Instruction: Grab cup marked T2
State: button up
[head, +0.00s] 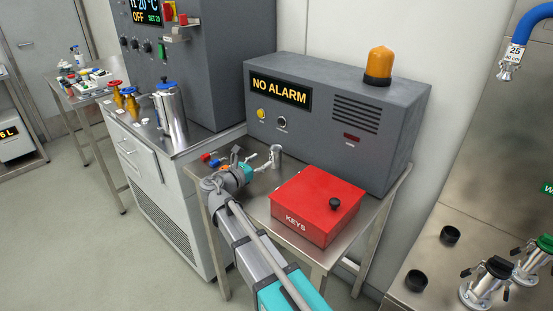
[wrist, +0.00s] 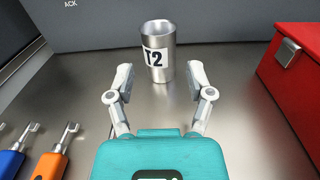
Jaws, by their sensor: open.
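The cup marked T2 (wrist: 158,50) is a small steel cylinder with a white label. It stands upright on the steel table in front of the grey alarm box. In the head view the cup (head: 276,157) is just beyond my gripper, small and with its label not readable. My gripper (wrist: 160,80) is open and empty, its fingers apart on either side of the line to the cup. The cup is a little beyond the fingertips, and no contact shows. In the head view my gripper (head: 264,160) reaches low over the table from the front.
A red KEYS box (head: 316,205) stands close at the right; it also shows in the wrist view (wrist: 295,70). The grey alarm box (head: 335,115) closes off the back.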

aim_at(279, 149)
jog(key=shift+x, duration=2.15)
jog(key=shift+w, duration=0.1)
jog(key=shift+x, duration=2.5)
jog(key=c, duration=0.9)
jog(key=shift+o, duration=0.2)
jog(key=shift+r, duration=0.15)
